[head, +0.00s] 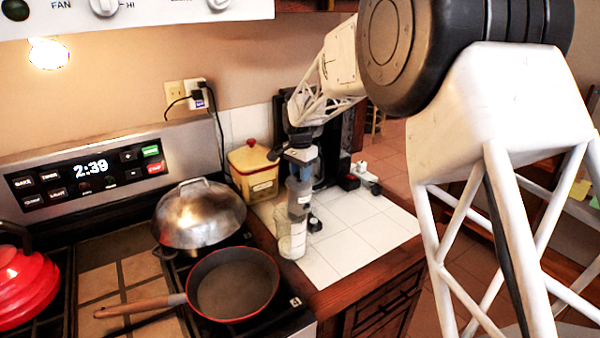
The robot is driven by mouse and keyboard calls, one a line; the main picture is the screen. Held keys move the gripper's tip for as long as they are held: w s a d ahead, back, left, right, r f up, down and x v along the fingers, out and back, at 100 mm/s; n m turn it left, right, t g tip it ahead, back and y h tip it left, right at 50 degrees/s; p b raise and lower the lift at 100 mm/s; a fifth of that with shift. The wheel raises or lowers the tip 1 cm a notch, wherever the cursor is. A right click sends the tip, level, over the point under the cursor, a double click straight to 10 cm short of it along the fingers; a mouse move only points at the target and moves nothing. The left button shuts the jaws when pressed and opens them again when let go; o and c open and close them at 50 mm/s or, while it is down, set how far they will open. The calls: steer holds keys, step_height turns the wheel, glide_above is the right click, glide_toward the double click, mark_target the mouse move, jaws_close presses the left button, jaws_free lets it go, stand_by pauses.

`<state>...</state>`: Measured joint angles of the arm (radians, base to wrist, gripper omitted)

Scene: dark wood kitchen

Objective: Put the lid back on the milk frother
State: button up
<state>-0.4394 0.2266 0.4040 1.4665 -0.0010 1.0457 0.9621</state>
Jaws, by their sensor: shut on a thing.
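My gripper (299,190) points down over the white tiled counter, right of the stove. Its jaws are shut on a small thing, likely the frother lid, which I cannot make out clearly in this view. A clear, pale cylindrical container (291,242), likely the milk frother, stands upright on the tiles just below the gripper. The gripper's lower end overlaps the container's top in the picture. I cannot tell whether they touch.
A small black object (314,224) stands right beside the container. A yellow canister with a red-knobbed lid (253,172) and a dark appliance (330,150) stand behind. A red-rimmed pan (235,285) and a domed metal lid (199,214) are on the stove.

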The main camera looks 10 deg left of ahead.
stand_by(0.4)
steer(key=o, duration=1.5)
steer(key=shift+r, duration=0.1)
steer(key=shift+r, duration=3.35)
steer(key=shift+c, duration=0.6)
jaws_close()
